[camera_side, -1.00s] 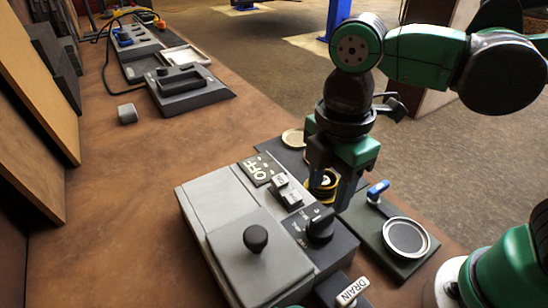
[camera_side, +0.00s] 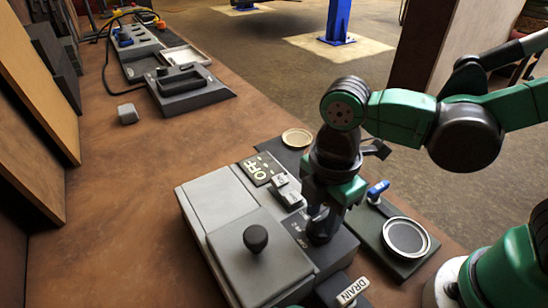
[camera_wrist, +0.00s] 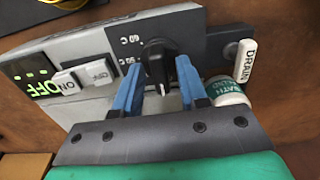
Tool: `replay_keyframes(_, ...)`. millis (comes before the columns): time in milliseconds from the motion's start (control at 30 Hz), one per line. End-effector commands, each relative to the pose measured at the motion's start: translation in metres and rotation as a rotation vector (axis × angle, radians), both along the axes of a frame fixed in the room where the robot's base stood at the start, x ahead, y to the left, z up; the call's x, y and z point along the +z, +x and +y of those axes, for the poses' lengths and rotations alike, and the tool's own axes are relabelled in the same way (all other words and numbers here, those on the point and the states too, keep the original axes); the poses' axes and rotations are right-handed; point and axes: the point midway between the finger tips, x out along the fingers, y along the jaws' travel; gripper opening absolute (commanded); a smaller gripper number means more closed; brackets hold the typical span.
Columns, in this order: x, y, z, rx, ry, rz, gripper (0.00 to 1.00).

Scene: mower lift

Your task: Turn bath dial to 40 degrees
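The bath dial is a black knob (camera_wrist: 158,62) on the dark side panel of the grey bath unit (camera_side: 250,210). In the wrist view, labels 60 C and 50 C show left of it; its pointer setting is unclear. My gripper (camera_wrist: 160,88) has its blue fingers on either side of the knob's grip, with gaps visible, so it looks open. In the side view my gripper (camera_side: 318,232) is down at the dial and hides most of it. The display (camera_wrist: 32,82) reads OFF.
ON and OFF buttons (camera_side: 287,190) sit close to the dial. A black lid knob (camera_side: 256,238), a DRAIN lever (camera_side: 352,291) and a round dish (camera_side: 405,238) with a blue-handled valve (camera_side: 377,190) are near.

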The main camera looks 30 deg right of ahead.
Motion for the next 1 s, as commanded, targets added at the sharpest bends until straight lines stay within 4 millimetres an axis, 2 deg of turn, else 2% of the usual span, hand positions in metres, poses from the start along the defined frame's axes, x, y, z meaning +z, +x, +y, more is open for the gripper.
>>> replay_keyframes(33,0.0001,0.0,0.0,0.0,0.0,0.0,0.2)
replay_keyframes(100,0.0001,0.0,0.0,0.0,0.0,0.0,0.0)
replay_keyframes(567,0.0002,0.0001,0.0,-0.054,0.0,0.0,0.0)
replay_keyframes(1000,0.0001,0.0,0.0,-0.379,0.002,0.002,0.0)
